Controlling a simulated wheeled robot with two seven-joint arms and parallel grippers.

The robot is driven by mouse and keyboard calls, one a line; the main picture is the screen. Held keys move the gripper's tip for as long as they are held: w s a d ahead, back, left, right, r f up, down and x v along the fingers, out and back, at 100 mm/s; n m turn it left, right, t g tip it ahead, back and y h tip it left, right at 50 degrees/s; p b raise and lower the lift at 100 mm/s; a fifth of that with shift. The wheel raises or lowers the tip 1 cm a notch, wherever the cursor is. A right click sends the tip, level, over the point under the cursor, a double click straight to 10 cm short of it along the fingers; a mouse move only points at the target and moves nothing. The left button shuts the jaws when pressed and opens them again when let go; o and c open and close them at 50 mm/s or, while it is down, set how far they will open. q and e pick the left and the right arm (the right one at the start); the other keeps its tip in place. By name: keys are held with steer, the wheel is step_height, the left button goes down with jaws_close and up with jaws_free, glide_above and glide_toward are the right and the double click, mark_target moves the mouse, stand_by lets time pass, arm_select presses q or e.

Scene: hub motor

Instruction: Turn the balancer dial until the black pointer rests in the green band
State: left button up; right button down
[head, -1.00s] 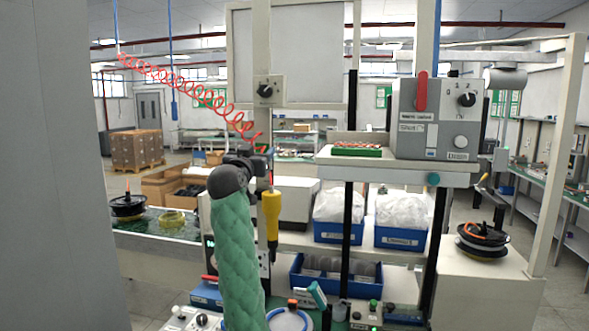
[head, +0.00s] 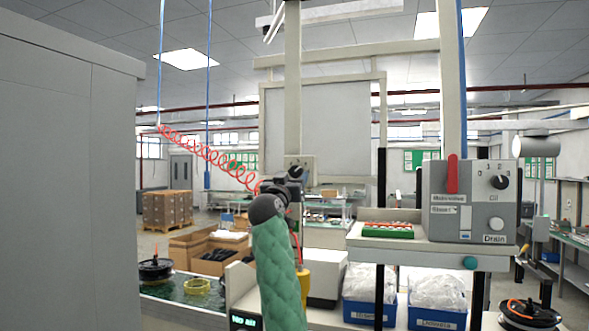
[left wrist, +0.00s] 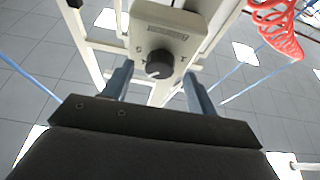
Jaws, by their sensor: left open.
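The balancer dial is a black round knob (left wrist: 159,64) on a small beige box (left wrist: 168,30) fixed to an upright post. My left gripper (left wrist: 158,74) is open, with one finger on each side of the knob in the left wrist view. I cannot tell whether the fingers touch it. In the head view the left gripper (head: 284,187) is up at the box, at the end of the green-sleeved arm, and partly covers the dial (head: 296,172). I cannot make out a black pointer or green band. My right gripper is not in view.
A red coiled hose (head: 215,155) hangs left of the gripper. A yellow tool (head: 305,284) hangs behind my arm. At right, a grey box (head: 470,215) with a red lever and another dial stands on a shelf. Blue bins (head: 436,318) sit below. A tall grey panel fills the left.

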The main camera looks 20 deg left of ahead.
mark_target(297, 172)
arm_select(q)
steer(key=shift+p+x, duration=0.55)
steer(key=shift+x, duration=0.75)
steer(key=shift+f, duration=0.1)
steer(key=c, duration=1)
